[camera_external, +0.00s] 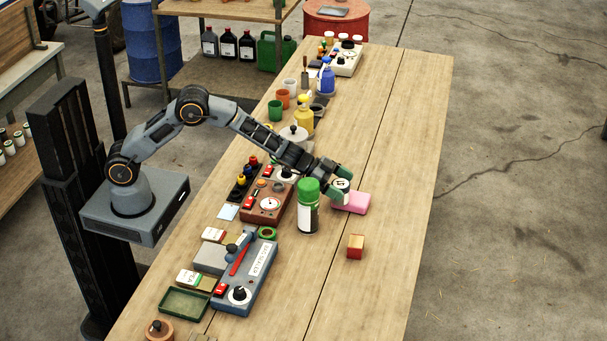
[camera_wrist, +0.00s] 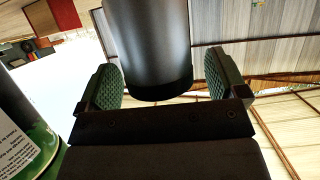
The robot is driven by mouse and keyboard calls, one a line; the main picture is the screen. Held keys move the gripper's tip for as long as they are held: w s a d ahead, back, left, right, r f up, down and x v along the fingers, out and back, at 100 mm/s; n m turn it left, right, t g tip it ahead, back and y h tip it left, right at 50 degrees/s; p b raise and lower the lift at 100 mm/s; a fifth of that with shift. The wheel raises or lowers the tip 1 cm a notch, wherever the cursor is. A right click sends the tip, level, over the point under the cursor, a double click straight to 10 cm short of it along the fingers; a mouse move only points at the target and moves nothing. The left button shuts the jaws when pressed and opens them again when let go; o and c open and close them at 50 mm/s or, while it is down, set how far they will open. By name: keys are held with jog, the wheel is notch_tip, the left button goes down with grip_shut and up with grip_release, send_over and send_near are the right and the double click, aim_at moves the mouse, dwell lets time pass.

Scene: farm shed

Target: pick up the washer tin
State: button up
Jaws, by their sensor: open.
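In the wrist view the tin shows as a smooth dark grey cylinder (camera_wrist: 148,40) between the two green pads of my gripper (camera_wrist: 160,82). The pads stand open, with a gap on both sides of the cylinder. The fingers hide part of the tin in the external view.
A green-capped spray can (camera_external: 308,207) stands close to my gripper; its label shows at the left of the wrist view (camera_wrist: 22,130). The pink block (camera_external: 354,203) touches or nearly touches the tin. The bench's right side is clear.

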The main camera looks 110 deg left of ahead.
jog(key=c, duration=1.1)
jog(key=shift+c, duration=0.2)
jog(key=shift+r, duration=0.1)
